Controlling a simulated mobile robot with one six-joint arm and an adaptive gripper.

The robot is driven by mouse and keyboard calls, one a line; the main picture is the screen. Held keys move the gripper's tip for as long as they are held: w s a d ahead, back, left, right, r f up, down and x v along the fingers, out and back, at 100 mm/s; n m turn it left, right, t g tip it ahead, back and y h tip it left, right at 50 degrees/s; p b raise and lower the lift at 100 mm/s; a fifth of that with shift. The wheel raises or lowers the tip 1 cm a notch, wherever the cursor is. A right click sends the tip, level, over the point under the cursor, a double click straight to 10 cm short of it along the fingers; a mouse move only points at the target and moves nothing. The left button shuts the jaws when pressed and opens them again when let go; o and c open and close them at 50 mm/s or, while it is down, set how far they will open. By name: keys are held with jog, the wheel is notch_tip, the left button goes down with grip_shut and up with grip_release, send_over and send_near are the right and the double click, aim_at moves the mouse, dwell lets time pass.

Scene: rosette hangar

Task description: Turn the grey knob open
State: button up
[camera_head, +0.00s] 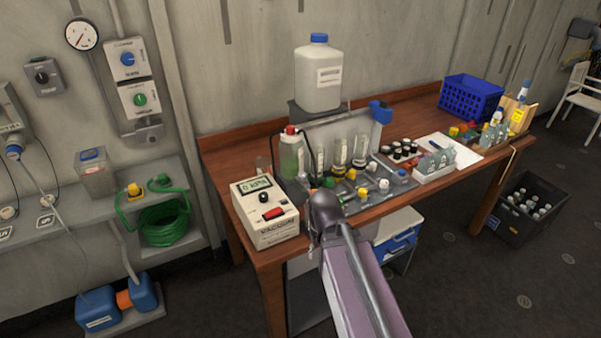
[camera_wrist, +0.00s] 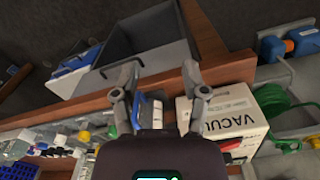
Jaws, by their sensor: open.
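A filtration manifold stands on the wooden bench (camera_head: 228,160) with several small coloured knobs along its front. One pale, whitish-grey knob (camera_head: 384,186) sits at the front right of this row, beside a yellow knob (camera_head: 362,193). I cannot tell for certain which knob is the grey one. My arm reaches in from below, and its dark wrist (camera_head: 325,206) covers part of the manifold's front left. In the wrist view my gripper (camera_wrist: 160,74) has its two fingers spread with nothing held, over the bench's front edge. The fingertips are hidden in the head view.
A vacuum pump box (camera_head: 266,212) stands close left of my wrist; it also shows in the wrist view (camera_wrist: 226,118). A large white jug (camera_head: 318,82) stands behind the manifold. A vial rack (camera_head: 435,163) and blue crate (camera_head: 471,97) are to the right.

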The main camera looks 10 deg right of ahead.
jog(key=shift+o, duration=0.2)
jog(key=shift+o, duration=1.3)
jog(key=shift+w, duration=0.1)
jog(key=m+t+y+p, duration=0.2)
jog(key=m+y+p, duration=0.2)
jog(key=m+p, duration=1.6)
send_near(302, 174)
notch_tip(302, 174, up, 4)
jog(key=s+d+m+b, duration=0.1)
jog(key=d+m+b, duration=0.1)
jog(key=m+b, duration=0.1)
jog(key=shift+a+m, duration=0.15)
jog(key=shift+m, duration=0.15)
jog(key=b+x, duration=1.3)
jog(key=shift+a+f, duration=0.15)
jog(key=shift+f, duration=0.2)
